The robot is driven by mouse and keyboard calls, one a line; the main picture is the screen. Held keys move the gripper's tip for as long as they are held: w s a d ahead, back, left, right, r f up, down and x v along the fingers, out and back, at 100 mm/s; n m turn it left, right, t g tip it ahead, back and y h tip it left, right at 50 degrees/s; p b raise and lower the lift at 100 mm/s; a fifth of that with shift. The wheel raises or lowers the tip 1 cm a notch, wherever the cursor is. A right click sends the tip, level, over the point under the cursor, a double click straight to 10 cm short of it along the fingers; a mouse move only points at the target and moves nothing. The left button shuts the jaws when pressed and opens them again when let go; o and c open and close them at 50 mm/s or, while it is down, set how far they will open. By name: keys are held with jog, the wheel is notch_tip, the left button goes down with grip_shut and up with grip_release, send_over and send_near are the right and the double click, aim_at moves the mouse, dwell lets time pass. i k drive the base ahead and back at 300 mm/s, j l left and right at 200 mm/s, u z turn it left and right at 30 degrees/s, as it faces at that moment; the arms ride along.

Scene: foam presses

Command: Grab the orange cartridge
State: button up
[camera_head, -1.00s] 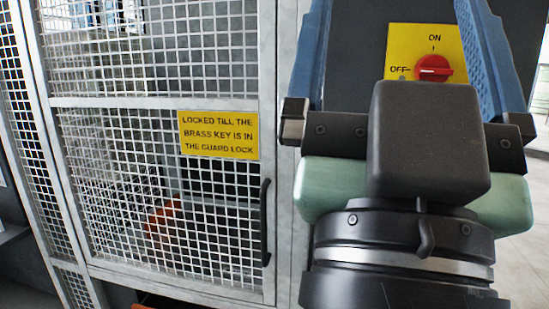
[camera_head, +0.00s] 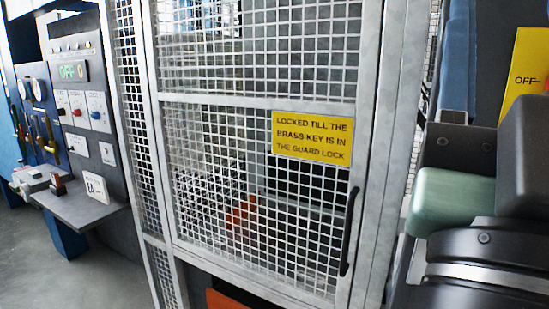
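No orange cartridge can be made out for certain. A blurred orange-red shape (camera_head: 240,215) shows behind the mesh of the guard door (camera_head: 268,112); the mesh keeps me from telling what it is. Another orange piece (camera_head: 232,299) shows below the door, cut off by the bottom edge. The door looks closed, with a black handle (camera_head: 349,232) on its right side. I see nothing held.
A yellow sign (camera_head: 313,137) on the door reads "LOCKED TILL THE BRASS KEY IS IN THE GUARD LOCK". A control panel (camera_head: 84,120) with an OFF display, gauges and brass-coloured handles stands at left. A shelf (camera_head: 85,209) juts out below it. Floor at lower left is clear.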

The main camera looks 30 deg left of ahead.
aim_at(54, 176)
jog(key=j+u, duration=0.2)
jog(key=u, duration=0.2)
jog(key=i+j+u, duration=0.1)
jog(key=u, duration=0.25)
jog(key=j+u, duration=0.2)
jog(key=u, duration=0.2)
jog(key=i+j+u, duration=0.1)
jog(key=u, duration=0.25)
jog(key=i+j+u, duration=0.15)
jog(key=i+j, duration=0.2)
jog(key=i+j+u, duration=0.15)
jog(key=i+j, duration=0.15)
jog(key=i, duration=0.2)
jog(key=i+j+u, duration=0.15)
jog(key=i, duration=0.25)
jog(key=j, duration=0.1)
